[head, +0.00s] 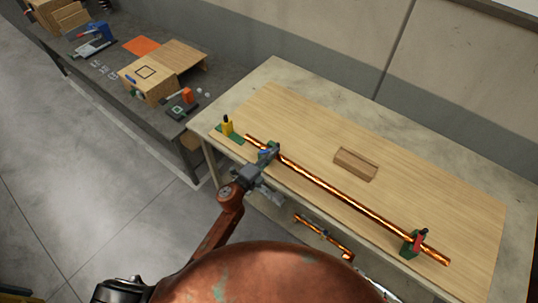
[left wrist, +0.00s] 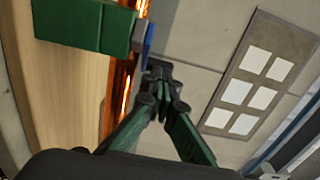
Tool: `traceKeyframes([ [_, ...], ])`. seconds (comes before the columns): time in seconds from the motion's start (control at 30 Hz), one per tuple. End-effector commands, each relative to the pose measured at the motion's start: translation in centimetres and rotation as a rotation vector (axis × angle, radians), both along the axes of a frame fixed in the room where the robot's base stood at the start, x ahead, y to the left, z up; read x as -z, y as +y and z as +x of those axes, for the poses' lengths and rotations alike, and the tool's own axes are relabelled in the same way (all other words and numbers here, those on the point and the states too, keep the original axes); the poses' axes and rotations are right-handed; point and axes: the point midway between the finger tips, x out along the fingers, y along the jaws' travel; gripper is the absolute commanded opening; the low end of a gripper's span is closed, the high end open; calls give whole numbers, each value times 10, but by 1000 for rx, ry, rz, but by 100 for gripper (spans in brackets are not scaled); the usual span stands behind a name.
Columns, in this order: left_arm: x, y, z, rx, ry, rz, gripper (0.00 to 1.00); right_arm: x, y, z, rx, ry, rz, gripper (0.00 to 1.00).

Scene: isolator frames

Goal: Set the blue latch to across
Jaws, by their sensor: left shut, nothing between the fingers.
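The blue latch (left wrist: 148,46) is a thin blue piece at the end of a green block (left wrist: 85,24) in the left wrist view. In the head view the latch (head: 264,154) is small and partly hidden by my left gripper, and I cannot tell its exact angle. A shiny copper bar (head: 345,200) runs along the table's near side past the green block. My left gripper (left wrist: 160,74) is shut and empty. Its tips are right by the latch's lower end in the picture; whether they touch it is unclear. My left gripper (head: 262,165) reaches in from the table's near edge.
A red latch on a green bracket (head: 412,244) stands near the bar's right end. A yellow post (head: 227,126) stands beyond its left end. A wooden block (head: 355,164) lies mid-board. The far board (head: 400,150) is clear. A cluttered dark bench (head: 110,85) stands at left.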

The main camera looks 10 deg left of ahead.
Motion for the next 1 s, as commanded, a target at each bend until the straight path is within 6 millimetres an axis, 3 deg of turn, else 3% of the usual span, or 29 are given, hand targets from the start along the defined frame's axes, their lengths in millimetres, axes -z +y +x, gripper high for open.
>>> traceKeyframes([
  [0.6,0,1,26,2,-2,1,0,12,7,-4,3,6,8,0],
  [1.0,0,3,31,1,-1,0,0,13,6,-5,3,7,6,0],
])
